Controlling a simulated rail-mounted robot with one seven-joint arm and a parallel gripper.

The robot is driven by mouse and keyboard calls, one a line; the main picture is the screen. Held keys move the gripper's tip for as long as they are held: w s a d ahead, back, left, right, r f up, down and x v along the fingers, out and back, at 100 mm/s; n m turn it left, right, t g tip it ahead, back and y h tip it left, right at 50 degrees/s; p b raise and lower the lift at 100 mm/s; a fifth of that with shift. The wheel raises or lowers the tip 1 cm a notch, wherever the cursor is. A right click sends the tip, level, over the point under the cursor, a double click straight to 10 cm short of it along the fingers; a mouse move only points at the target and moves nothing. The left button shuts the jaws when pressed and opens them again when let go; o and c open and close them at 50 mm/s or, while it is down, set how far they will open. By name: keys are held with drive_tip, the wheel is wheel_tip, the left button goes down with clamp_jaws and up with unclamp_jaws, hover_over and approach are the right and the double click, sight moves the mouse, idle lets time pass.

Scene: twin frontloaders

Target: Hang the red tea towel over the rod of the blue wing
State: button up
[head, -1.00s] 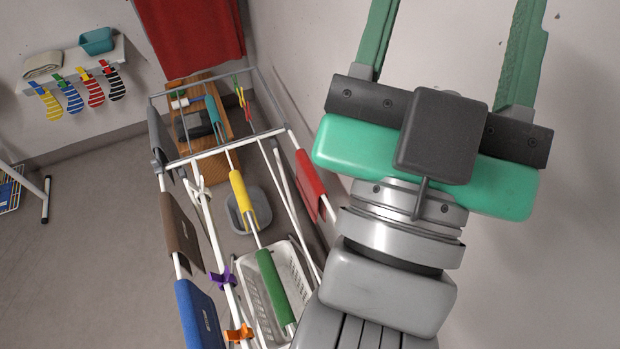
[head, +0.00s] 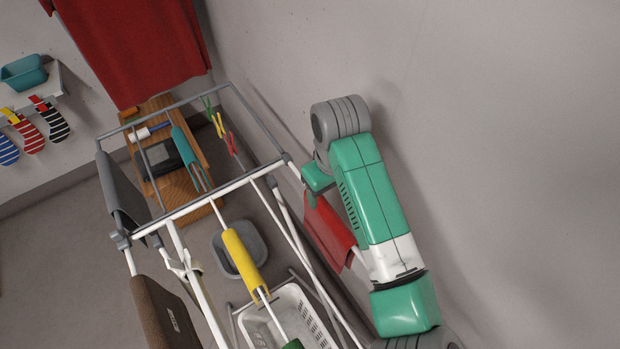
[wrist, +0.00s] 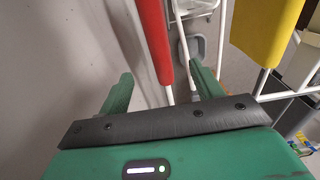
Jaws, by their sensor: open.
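The red tea towel (head: 330,232) hangs over a white rod at the right side of the drying rack, by the wall. My arm covers part of it in the head view. My gripper (head: 317,180) is beside the towel's far end and mostly hidden by its own wrist there. In the wrist view, my gripper (wrist: 161,72) is open and empty, its two green fingers spread apart. The red towel (wrist: 155,40) hangs ahead, in line with the gap between them. I cannot tell which rod belongs to the blue wing.
A yellow cloth (head: 243,258), a brown cloth (head: 165,315) and a dark grey cloth (head: 122,195) hang on other rods. A white basket (head: 285,318) stands below. The wall (head: 500,150) is close on the right.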

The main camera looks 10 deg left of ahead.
sight(331, 213)
drive_tip(key=shift+s+d+f+g, duration=0.2)
drive_tip(key=shift+d+f+g, duration=0.1)
drive_tip(key=shift+d+f, duration=0.1)
drive_tip(key=shift+s+f, duration=0.1)
drive_tip(key=shift+f, duration=0.15)
wheel_tip(331, 213, down, 6)
drive_tip(key=b, duration=0.7)
drive_tip(key=shift+f, duration=1.7)
clamp_jaws()
wheel_tip(331, 213, up, 22)
drive_tip(key=p, duration=2.1)
